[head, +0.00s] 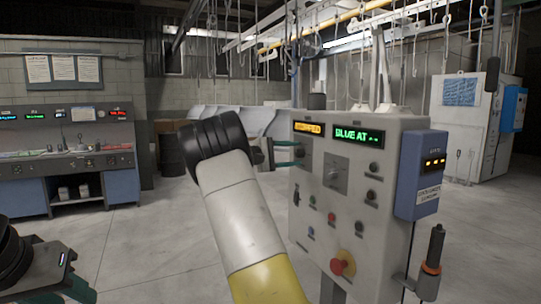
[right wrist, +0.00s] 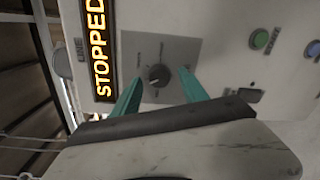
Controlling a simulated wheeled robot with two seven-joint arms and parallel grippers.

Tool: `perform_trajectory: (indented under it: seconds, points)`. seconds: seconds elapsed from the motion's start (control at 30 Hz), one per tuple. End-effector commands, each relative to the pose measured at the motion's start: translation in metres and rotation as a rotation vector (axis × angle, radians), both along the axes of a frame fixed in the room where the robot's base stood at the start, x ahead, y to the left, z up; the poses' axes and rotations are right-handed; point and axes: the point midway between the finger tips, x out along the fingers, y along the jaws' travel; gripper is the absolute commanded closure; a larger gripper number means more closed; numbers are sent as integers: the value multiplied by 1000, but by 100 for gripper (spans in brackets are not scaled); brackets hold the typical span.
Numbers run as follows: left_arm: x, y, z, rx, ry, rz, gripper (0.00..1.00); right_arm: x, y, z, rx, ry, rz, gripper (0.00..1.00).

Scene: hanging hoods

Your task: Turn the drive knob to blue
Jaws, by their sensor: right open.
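The control panel (head: 345,200) stands right of centre in the head view, with a green display (head: 358,137) reading "BLUE AT" and more text too small to read. In the right wrist view a small dark round knob (right wrist: 158,76) sits on a grey square plate beside the orange "STOPPED" display (right wrist: 100,45). My right gripper (right wrist: 161,77) is open, its teal fingers on either side of this knob; I cannot tell whether they touch it. In the head view my right gripper (head: 292,153) hides that knob. My left gripper (head: 75,289) shows only partly at the lower left.
Another knob plate (head: 336,172) lies under the green display. A red mushroom button (head: 343,263) and small buttons are lower on the panel. A blue box (head: 421,175) juts from its right side. Hooks hang overhead. A workbench (head: 70,150) stands left; the floor between is clear.

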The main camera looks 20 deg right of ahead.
Motion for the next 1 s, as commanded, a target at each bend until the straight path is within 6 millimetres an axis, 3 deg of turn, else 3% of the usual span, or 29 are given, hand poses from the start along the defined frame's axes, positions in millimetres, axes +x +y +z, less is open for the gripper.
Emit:
perform_trajectory:
  seconds: [0.5, 1.0]
  points:
    - [0, 0, 0, 0, 0, 0, 64, -3, 72, 3, 0, 1, 2, 49]
    - [0, 0, 0, 0, 0, 0, 64, -4, 77, 3, 1, 1, 1, 49]
